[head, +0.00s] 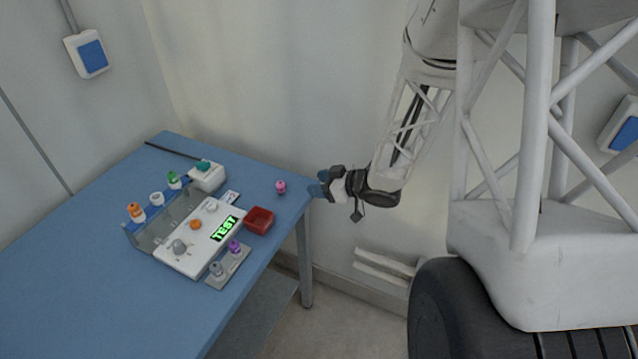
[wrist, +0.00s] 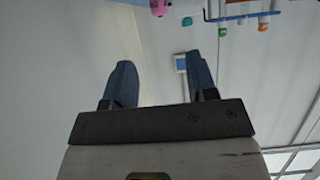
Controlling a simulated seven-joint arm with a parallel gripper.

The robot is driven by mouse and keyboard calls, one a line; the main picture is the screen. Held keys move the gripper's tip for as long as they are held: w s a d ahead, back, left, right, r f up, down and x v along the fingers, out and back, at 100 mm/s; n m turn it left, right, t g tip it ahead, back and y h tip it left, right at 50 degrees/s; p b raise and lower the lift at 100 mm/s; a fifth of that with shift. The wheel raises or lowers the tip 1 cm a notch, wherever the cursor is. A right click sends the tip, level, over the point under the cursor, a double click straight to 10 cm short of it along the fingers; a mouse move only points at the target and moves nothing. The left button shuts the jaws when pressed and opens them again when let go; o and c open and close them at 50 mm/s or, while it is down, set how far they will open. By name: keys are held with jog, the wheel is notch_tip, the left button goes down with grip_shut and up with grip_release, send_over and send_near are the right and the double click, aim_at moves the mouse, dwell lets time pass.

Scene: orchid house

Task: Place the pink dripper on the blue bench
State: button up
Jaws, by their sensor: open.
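The pink dripper (head: 280,187) stands upright on the blue bench (head: 80,270), near its right-hand corner and apart from the other items. It also shows at the top edge of the wrist view (wrist: 159,7), partly cut off. My gripper (head: 319,187) is open and empty, just off the bench corner to the right of the dripper. In the wrist view its two blue fingers (wrist: 160,65) are spread, with only wall between them.
A white device (head: 190,258) with a green TEST display stands on the bench, with a red tray (head: 259,220) beside it. A grey holder (head: 229,268) carries a purple and a grey dripper. Orange, white and green drippers stand behind. The bench's near left is clear.

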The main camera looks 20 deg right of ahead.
dwell(0.4)
jog(key=s+d+r+m+h, duration=0.2)
jog(key=r+m+h, duration=0.1)
jog(key=r+h, duration=0.35)
jog(key=s+d+r+m+h, duration=0.25)
jog(key=r+h, duration=0.25)
jog(key=r, duration=0.3)
jog(key=s+a+r+m+g, duration=0.1)
jog(key=s+a+r+g, duration=0.1)
jog(key=s, duration=0.5)
jog(key=s+a+r+m+g+y, duration=0.1)
jog(key=s+a+r+g, duration=0.1)
jog(key=s, duration=0.6)
jog(key=s+a+r+m+g+y, duration=0.1)
jog(key=s+a+r+g, duration=0.2)
jog(key=s+a, duration=0.2)
jog(key=s, duration=0.2)
jog(key=shift+s+r+m, duration=0.35)
jog(key=shift+s+r, duration=0.05)
